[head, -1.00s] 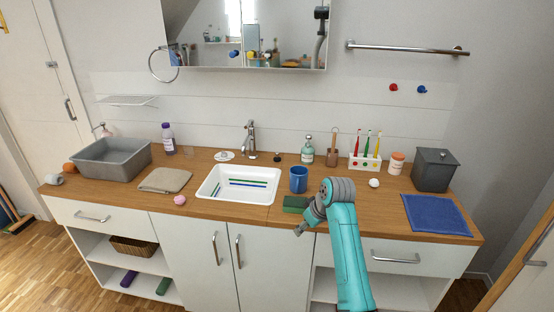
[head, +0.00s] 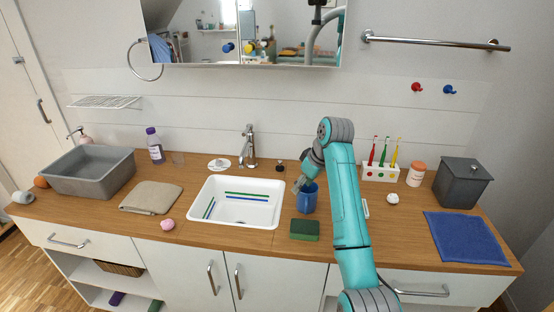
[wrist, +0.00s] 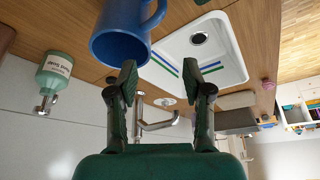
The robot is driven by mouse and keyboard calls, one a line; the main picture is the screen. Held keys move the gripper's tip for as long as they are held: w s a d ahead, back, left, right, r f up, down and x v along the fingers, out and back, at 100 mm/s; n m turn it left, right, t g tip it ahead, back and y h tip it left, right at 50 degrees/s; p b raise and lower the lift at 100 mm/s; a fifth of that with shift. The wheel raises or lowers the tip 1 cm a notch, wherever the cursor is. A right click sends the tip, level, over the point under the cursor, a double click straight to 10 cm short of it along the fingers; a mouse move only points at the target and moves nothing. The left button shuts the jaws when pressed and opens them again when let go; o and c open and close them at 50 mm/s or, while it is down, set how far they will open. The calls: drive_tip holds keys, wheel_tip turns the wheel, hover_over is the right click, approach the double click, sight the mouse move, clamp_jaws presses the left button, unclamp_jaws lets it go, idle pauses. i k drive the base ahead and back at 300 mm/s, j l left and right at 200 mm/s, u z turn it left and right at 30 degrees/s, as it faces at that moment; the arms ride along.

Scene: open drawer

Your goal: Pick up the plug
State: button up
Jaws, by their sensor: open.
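The plug (head: 280,166) is a small dark piece standing on the wooden counter behind the sink, right of the tap. My gripper (head: 297,187) is in front of it and a little to its right, above the counter by the blue mug (head: 306,201). In the wrist view my gripper (wrist: 160,72) has its two fingers apart with nothing between them. One finger is close to the mug (wrist: 120,35); I cannot tell if they touch. I cannot make out the plug clearly in the wrist view.
The white sink (head: 237,220) with blue and green stripes and the tap (head: 248,146) are left of the gripper. A green sponge (head: 305,230) lies in front of the mug. A soap bottle (wrist: 53,75) shows in the wrist view. The toothbrush holder (head: 380,173) stands right of my arm.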

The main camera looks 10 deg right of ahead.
sight(279, 168)
drive_tip(key=i, duration=0.85)
